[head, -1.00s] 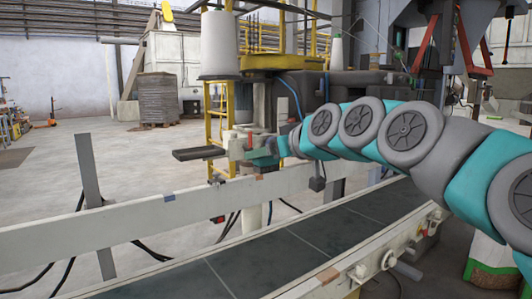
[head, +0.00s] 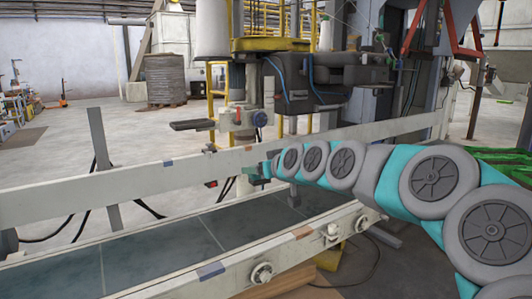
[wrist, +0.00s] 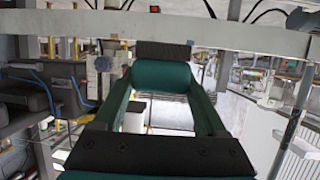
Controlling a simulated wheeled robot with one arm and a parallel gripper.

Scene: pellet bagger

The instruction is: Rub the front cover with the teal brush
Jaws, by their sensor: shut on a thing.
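My gripper (head: 262,173) reaches over the conveyor to its far side rail in the head view. In the wrist view its two dark green fingers (wrist: 162,82) are shut on the teal brush (wrist: 163,74). The brush shows as a teal roll between the fingertips, with a dark block, likely its bristles, just beyond. In the head view the brush is too small to make out clearly. A dark grey machine head (head: 335,75) stands behind the rail, and part of it shows in the wrist view (wrist: 30,100). I cannot tell which surface is the front cover.
The conveyor (head: 185,245) runs between two pale rails; the far rail (head: 110,183) passes close to my gripper. A grey lever (head: 192,125) sticks out beyond it. A pallet stack (head: 165,80) stands at the back, with open floor around it.

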